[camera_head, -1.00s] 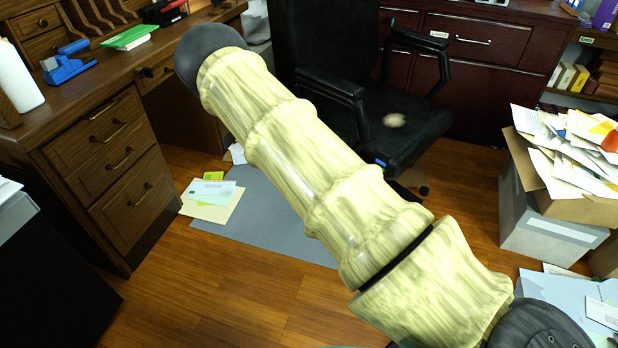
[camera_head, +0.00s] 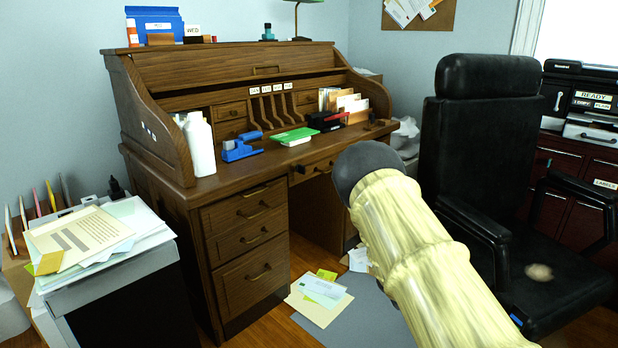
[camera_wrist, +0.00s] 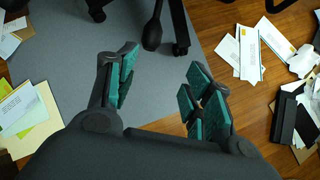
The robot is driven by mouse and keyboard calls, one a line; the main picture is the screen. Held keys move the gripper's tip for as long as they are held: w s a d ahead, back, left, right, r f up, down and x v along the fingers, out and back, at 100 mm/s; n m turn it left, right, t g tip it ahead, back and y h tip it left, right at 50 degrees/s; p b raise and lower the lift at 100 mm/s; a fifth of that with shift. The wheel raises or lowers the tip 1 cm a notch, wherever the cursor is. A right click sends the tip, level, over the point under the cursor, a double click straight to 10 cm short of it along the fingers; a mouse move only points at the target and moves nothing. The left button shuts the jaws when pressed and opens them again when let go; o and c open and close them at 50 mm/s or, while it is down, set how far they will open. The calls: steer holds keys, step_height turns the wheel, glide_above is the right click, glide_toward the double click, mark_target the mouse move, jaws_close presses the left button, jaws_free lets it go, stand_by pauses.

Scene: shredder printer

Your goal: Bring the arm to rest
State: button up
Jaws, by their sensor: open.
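My gripper (camera_wrist: 160,95) shows in the wrist view with its two teal-padded fingers spread wide. It is open and nothing is between the fingers. It hangs above the grey floor mat (camera_wrist: 165,75), apart from it. In the head view my arm, in a pale yellow streaked cover with a dark rounded joint, reaches up from the lower right in front of the desk and chair. The gripper itself is not in the head view.
A wooden roll-top desk (camera_head: 222,215) stands at left centre and a black office chair (camera_head: 478,150) at right. A paper-topped dark bin (camera_head: 130,305) is at lower left. Papers (camera_head: 318,300) lie on the floor. A printer (camera_head: 590,105) stands at far right.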

steer(key=s+a+f+m+g+y, duration=0.1)
steer(key=s+a+f+m+y, duration=0.15)
steer(key=s+f, duration=0.35)
steer(key=s+a+f+m+g+y, duration=0.1)
steer(key=s+a+f+m, duration=0.2)
steer(key=s, duration=0.6)
steer(key=s+a+f+m+y, duration=0.2)
steer(key=s+a+m, duration=0.35)
steer(key=s, duration=0.75)
steer(key=s+a+f+m+y, duration=0.2)
steer(key=s+a+f+m, duration=0.15)
steer(key=s+a, duration=0.6)
steer(key=s+r+m+p, duration=0.1)
steer(key=s+r+m, duration=0.4)
steer(key=s, duration=0.6)
step_height(320, 180, up, 29)
steer(key=p, duration=2.8)
steer(key=shift+s+d+p, duration=0.15)
steer(key=shift+d+p, duration=0.1)
steer(key=shift+p, duration=0.05)
steer(key=shift+f, duration=0.15)
steer(key=shift+c, duration=0.3)
